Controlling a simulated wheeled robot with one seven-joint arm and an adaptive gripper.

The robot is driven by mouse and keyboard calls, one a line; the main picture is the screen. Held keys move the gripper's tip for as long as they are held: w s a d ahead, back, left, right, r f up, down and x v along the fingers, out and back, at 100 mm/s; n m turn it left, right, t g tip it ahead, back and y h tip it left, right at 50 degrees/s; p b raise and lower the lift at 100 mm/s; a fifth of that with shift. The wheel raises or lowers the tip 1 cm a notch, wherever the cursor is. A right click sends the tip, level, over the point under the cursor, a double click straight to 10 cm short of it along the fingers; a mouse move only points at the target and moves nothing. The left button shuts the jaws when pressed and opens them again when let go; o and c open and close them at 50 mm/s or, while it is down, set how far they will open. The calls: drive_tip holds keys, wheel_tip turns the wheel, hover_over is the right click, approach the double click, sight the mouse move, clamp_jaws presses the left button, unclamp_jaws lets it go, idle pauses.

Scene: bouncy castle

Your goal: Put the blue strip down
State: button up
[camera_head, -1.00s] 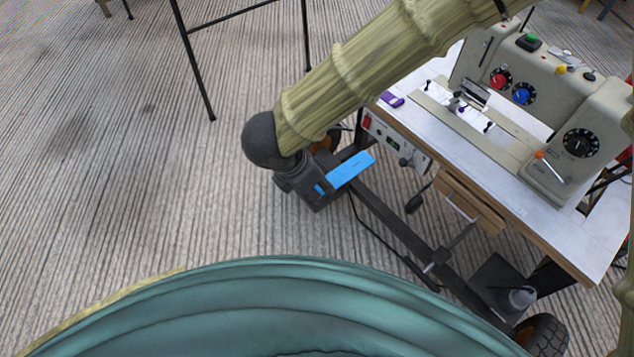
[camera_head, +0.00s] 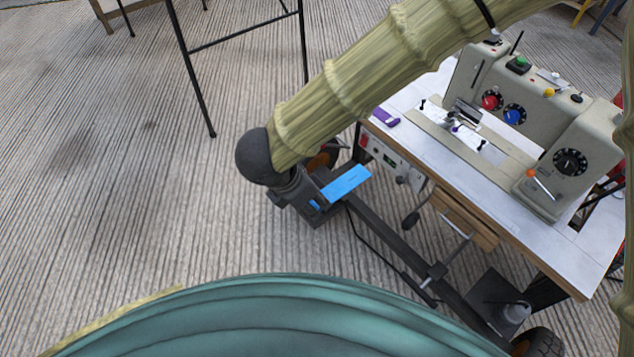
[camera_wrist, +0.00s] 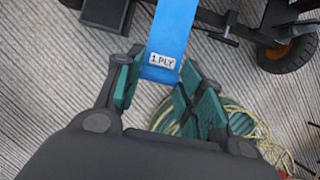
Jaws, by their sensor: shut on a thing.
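The blue strip (camera_head: 348,184) sticks out to the right from my gripper (camera_head: 318,199) in the head view, in front of the sewing table's left end and lower than its top. In the wrist view the blue strip (camera_wrist: 172,35) runs up from between the green-padded fingers of my gripper (camera_wrist: 160,88) and bears a label reading "1 PLY". My gripper is shut on its near end. The strip's far end lies outside the wrist view.
A white-topped sewing table (camera_head: 415,138) with a sewing machine (camera_head: 545,130) stands at right. A purple item (camera_head: 385,117) lies near its left edge. The table's dark wheeled frame (camera_head: 390,235) is close to the strip. Striped floor (camera_head: 130,190) is open at left.

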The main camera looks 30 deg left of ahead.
sight(348, 186)
drive_tip(key=w+d+n, duration=0.1)
drive_tip(key=w+n, duration=0.1)
drive_tip(key=w+d+r+n+y, duration=0.1)
drive_tip(key=w+d+n, duration=0.1)
drive_tip(key=w+d+r+n+y, duration=0.1)
drive_tip(key=w+d+n, duration=0.1)
drive_tip(key=w, duration=0.1)
drive_tip(key=w+d+r+n+g+y, duration=0.1)
drive_tip(key=w+d+n+g+y, duration=0.15)
drive_tip(key=w+d+n, duration=0.5)
drive_tip(key=w+d+r+n+g+y, duration=0.1)
drive_tip(key=w+d+n+g+y, duration=0.2)
drive_tip(key=d+n, duration=0.75)
drive_tip(key=w+d+f+n+g+h, duration=0.1)
drive_tip(key=w+d+n+g+h, duration=0.15)
drive_tip(key=d+n, duration=0.55)
drive_tip(key=w+d+f+n+g+h, duration=0.1)
drive_tip(key=d+n+h, duration=0.2)
drive_tip(key=d+n, duration=0.55)
wheel_tip(348, 186, up, 17)
drive_tip(key=s+p, duration=0.2)
drive_tip(key=p, duration=2.9)
drive_tip(key=shift+s+f, duration=0.2)
drive_tip(key=shift+s, duration=0.2)
